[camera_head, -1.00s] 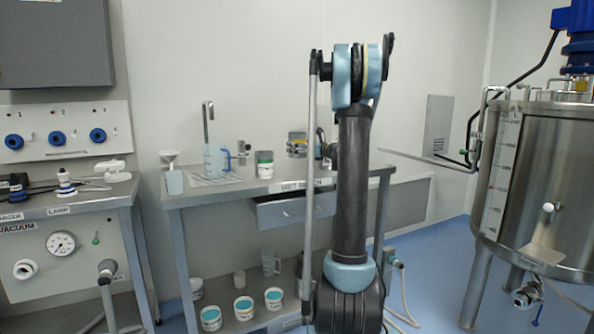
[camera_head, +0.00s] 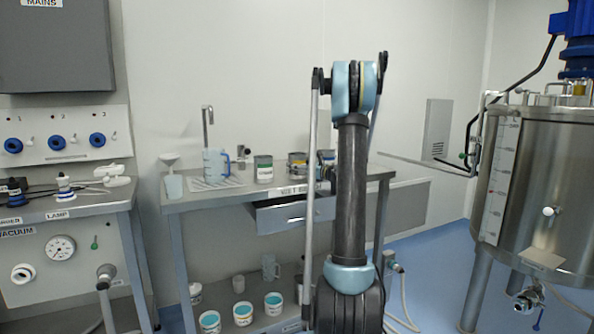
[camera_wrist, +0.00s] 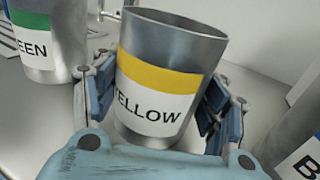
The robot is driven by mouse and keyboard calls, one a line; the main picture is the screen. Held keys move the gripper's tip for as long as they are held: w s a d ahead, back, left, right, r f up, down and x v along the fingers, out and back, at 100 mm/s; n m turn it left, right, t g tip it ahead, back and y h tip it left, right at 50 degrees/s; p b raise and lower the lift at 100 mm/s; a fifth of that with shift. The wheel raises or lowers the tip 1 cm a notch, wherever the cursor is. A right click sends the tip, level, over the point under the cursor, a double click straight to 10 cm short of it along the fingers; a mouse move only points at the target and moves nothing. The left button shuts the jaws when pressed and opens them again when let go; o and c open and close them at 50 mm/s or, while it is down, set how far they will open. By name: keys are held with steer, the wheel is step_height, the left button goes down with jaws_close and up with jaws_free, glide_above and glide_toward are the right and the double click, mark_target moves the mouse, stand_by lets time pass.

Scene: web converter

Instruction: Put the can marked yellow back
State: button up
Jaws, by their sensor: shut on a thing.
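The can marked YELLOW (camera_wrist: 155,78) is a grey metal can with a yellow band and white label. It is between the two blue fingers of my gripper (camera_wrist: 158,112), which is shut on it. Its open top faces up in the wrist view, and it looks slightly tilted there. In the head view the yellow can (camera_head: 296,165) is at the bench top, right of the green-marked can (camera_head: 263,169). I cannot tell whether its base touches the bench. My gripper (camera_head: 312,165) is small and partly hidden by my arm in the head view.
The green-marked can (camera_wrist: 38,45) stands close left of my fingers. Another can with a label starting with B (camera_wrist: 300,150) is close on the right. A blue jug (camera_head: 215,163) and funnel stand left on the bench (camera_head: 225,198). An open drawer (camera_head: 295,213) juts out below.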

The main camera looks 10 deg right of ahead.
steer(key=o, duration=1.4)
steer(key=v, duration=1.2)
steer(key=shift+r, duration=0.1)
steer(key=s+a+f+n+g+h, duration=0.2)
steer(key=s+a+f+n+g, duration=0.15)
steer(key=s+a+n, duration=0.55)
steer(key=s+a+f+n+g+h, duration=0.2)
steer(key=s+a+n+g, duration=0.3)
steer(key=s, duration=0.8)
steer(key=s+d+f+n+g+h, duration=0.1)
steer(key=s+f+n, duration=0.3)
steer(key=s, duration=0.4)
steer(key=s+d+f+n+g+h, duration=0.1)
steer(key=s+d+f+n+h, duration=0.2)
steer(key=s, duration=0.6)
steer(key=s+d+f+n+g+h, duration=0.1)
steer(key=s+d+f+n+h, duration=0.1)
steer(key=s+f+n, duration=0.4)
steer(key=shift+s+f+n+h, duration=0.1)
steer(key=shift+s+n+h, duration=0.15)
steer(key=shift+s+h, duration=0.3)
steer(key=shift+s+f+n+h, duration=0.15)
steer(key=shift+s+n+h, duration=0.15)
steer(key=shift+s, duration=0.4)
